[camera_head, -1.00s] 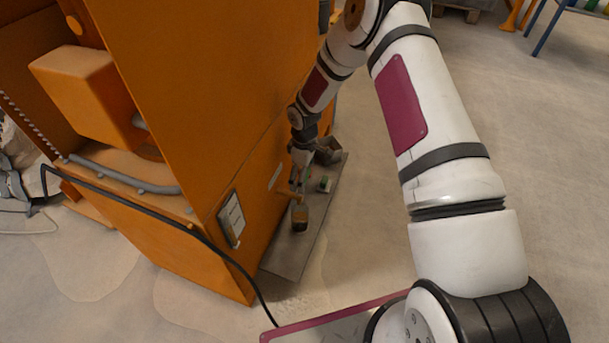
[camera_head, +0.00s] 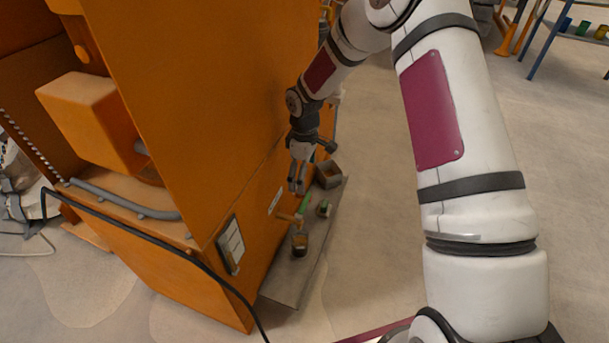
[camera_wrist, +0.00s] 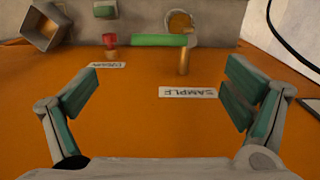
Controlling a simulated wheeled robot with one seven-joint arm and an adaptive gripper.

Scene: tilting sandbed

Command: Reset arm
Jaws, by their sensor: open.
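My gripper (camera_head: 297,186) is open and empty beside the orange machine (camera_head: 205,100), above the shelf at its base. In the wrist view my gripper (camera_wrist: 165,98) has its two fingers spread wide with nothing between them. Beyond the fingers, a brass tap (camera_wrist: 185,62) with a green handle (camera_wrist: 158,40) sticks out of the orange wall. The tap's label (camera_wrist: 188,92) reads SAMPLE, upside down. A red knob (camera_wrist: 110,41) stands by another label (camera_wrist: 107,65). My fingers appear clear of the tap and knob.
The grey shelf (camera_head: 290,280) holds a jar (camera_head: 300,243) near the tap, a small green-topped item (camera_head: 324,208) and an open grey box (camera_head: 328,175). A black cable (camera_head: 130,224) runs along the machine. The floor to the right (camera_head: 375,240) is clear.

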